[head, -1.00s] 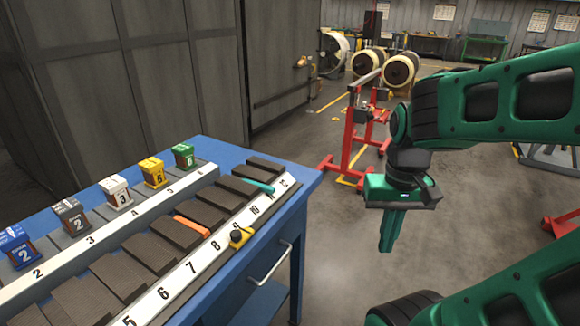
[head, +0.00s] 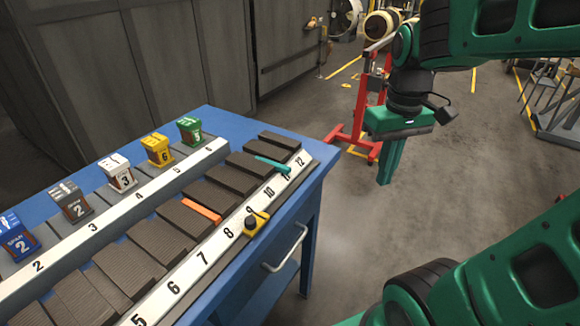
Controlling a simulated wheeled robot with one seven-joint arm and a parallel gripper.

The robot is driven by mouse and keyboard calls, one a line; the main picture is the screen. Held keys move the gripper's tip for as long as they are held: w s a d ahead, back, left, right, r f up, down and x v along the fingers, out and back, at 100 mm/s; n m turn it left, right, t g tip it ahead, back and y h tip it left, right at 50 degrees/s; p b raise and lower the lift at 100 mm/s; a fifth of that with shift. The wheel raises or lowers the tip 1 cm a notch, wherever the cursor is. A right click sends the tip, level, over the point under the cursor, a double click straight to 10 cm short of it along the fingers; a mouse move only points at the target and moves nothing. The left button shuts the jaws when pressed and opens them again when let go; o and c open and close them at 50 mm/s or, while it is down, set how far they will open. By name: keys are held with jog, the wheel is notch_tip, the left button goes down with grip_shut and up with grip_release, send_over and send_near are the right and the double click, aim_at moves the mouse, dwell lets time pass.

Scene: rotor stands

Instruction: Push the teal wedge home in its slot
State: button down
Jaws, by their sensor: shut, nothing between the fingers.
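The teal wedge (head: 272,165) lies between two dark slotted blocks near the far right end of the numbered row, close to the 11 mark. Its near end sticks out over the white number strip. How deep it sits is too small to tell. My gripper (head: 386,182) hangs to the right of the blue table, pointing down over the open floor. Its fingers are shut and empty, well apart from the wedge.
An orange wedge (head: 202,210) lies between blocks near 8. Several coloured number blocks stand along the back row. The blue table (head: 318,172) has a drawer handle (head: 287,250). A red stand (head: 362,110) is behind; the floor right of the table is clear.

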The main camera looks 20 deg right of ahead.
aim_at(287, 168)
jog(key=w+a+r+n, duration=0.4)
jog(key=w+a+n, duration=0.4)
jog(key=w+a, duration=0.35)
jog(key=f, duration=0.3)
jog(key=w+a+f, duration=0.1)
jog(key=f, duration=0.2)
jog(key=w+a+f, duration=0.1)
jog(key=f, duration=0.2)
jog(key=shift+f, duration=0.25)
jog(key=shift+w+a, duration=0.45)
jog(key=shift+w, duration=0.25)
jog(key=shift+w+a, duration=0.7)
jog(key=shift+w, duration=0.25)
jog(key=shift+s, duration=0.1)
